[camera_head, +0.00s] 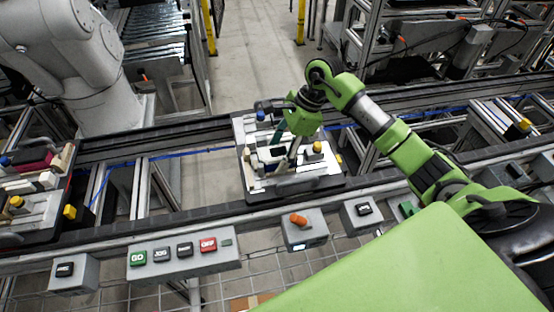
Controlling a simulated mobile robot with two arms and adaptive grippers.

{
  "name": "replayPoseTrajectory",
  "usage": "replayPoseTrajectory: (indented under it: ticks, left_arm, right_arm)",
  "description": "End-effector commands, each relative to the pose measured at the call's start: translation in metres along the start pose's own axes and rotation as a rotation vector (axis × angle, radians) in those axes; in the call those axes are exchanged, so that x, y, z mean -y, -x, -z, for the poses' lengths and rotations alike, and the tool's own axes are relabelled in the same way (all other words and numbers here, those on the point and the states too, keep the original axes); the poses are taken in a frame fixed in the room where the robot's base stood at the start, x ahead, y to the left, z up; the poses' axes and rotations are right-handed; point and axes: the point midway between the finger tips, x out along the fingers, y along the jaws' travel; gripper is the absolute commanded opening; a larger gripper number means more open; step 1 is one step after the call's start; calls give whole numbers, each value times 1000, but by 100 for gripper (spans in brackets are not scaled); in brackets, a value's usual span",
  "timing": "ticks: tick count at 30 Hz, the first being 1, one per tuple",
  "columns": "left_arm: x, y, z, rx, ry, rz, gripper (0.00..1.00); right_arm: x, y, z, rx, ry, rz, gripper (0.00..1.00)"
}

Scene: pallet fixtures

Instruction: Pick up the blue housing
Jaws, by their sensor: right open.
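A pallet fixture (332,181) stands on the conveyor in the middle of the camera_head view. A small dark, bluish block (270,154) lies in it, and this looks like the blue housing, though it is small and partly covered. My right gripper (287,148) comes down from the green arm over this fixture. Its fingers are open and point down close to the dark block. I cannot tell whether they touch it. My left gripper is not in view.
Another fixture (47,216) with a dark red block (36,161) stands at the far left. A control box with buttons (183,252) and a box with an orange knob (300,229) line the near rail. A large white robot arm (62,50) stands behind the conveyor.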

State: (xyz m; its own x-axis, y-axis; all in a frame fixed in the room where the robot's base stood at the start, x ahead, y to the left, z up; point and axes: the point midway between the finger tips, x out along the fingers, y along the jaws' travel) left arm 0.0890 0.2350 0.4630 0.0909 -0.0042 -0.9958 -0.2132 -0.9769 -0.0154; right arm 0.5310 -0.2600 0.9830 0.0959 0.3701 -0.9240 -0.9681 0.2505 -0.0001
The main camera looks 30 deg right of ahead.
Motion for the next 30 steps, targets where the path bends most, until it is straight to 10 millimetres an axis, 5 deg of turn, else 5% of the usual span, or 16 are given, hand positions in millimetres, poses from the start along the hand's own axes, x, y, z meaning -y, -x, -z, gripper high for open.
replayPoseTrajectory:
  ticks: [26, 30]
  left_arm:
    - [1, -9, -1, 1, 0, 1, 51]
    - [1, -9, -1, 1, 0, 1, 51]
  right_arm:
    - [0, -4, 2, 0, 0, 1, 57]
    - [0, -4, 2, 0, 0, 1, 26]
